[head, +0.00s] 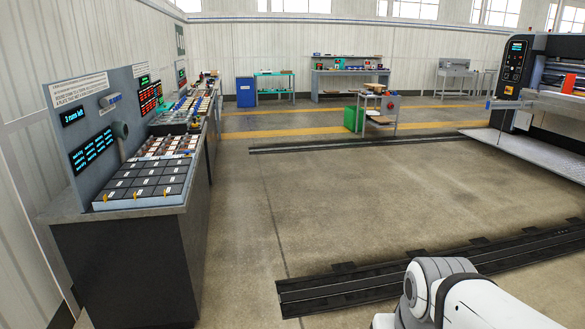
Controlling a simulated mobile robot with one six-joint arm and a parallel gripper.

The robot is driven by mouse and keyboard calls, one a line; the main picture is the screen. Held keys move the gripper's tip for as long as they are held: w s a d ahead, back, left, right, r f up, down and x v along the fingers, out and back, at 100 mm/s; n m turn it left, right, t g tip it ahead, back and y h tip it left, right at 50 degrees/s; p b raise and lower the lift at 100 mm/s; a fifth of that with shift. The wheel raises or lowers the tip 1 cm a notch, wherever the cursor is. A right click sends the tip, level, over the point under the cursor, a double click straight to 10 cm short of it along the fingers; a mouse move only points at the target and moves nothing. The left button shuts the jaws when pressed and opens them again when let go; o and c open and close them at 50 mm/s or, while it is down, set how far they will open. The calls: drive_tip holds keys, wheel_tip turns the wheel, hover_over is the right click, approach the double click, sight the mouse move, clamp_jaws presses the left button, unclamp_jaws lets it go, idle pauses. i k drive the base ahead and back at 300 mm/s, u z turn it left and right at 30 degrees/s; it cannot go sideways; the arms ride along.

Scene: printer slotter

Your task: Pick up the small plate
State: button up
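I cannot make out a small plate with certainty in the head view. A tray of dark square tiles (147,184) with small pale labels lies on the near end of the left bench, and I cannot tell whether any of them is the plate. Behind it are rows of small pale and brown pieces (168,146), too small to identify. My gripper is outside the view; only a white link of my arm shows at the bottom right, over the floor and well apart from the bench.
The long bench (125,262) with sign panels runs along the left wall. A floor rail (345,284) crosses the lower right. A cart (379,112) with a green bin (351,119) stands mid-back. A large machine (545,98) stands right. The middle floor is clear.

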sight(186, 147)
drive_tip(key=u, duration=0.05)
drive_tip(key=i, duration=1.6)
drive_tip(key=u, duration=0.6)
drive_tip(key=i, duration=1.6)
drive_tip(key=u, duration=0.55)
drive_tip(key=i, duration=1.05)
drive_tip(key=u, duration=0.35)
